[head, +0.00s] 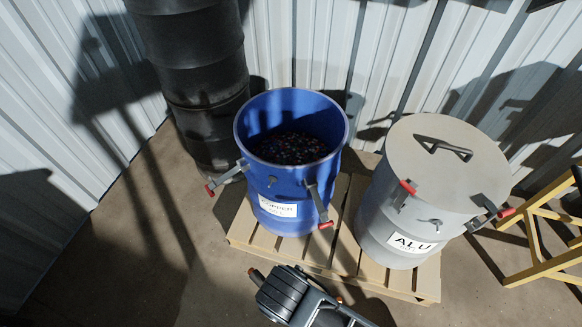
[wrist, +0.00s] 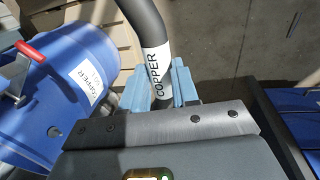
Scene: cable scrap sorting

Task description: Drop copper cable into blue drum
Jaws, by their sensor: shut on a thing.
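The blue drum (head: 265,185) stands upright and open on a pallet, with a white COPPER label on its front. Dark, speckled scrap shows inside it. It also fills the left of the wrist view (wrist: 45,110). My gripper (wrist: 160,85) is shut on a thick dark grey copper cable (wrist: 142,18), whose white label reads COPPER. The cable runs up out of the top of the wrist view, so its far end is hidden there. In the head view my arm's end is low in front of the drum, outside it and below its rim.
A grey drum (head: 375,220) marked ALU, with its lid on, stands to the right on the same pallet (head: 342,208). Black drums (head: 195,60) are stacked behind left. A yellow frame (head: 545,225) stands at far right. Red-tipped clamps (head: 318,205) stick out from the blue drum.

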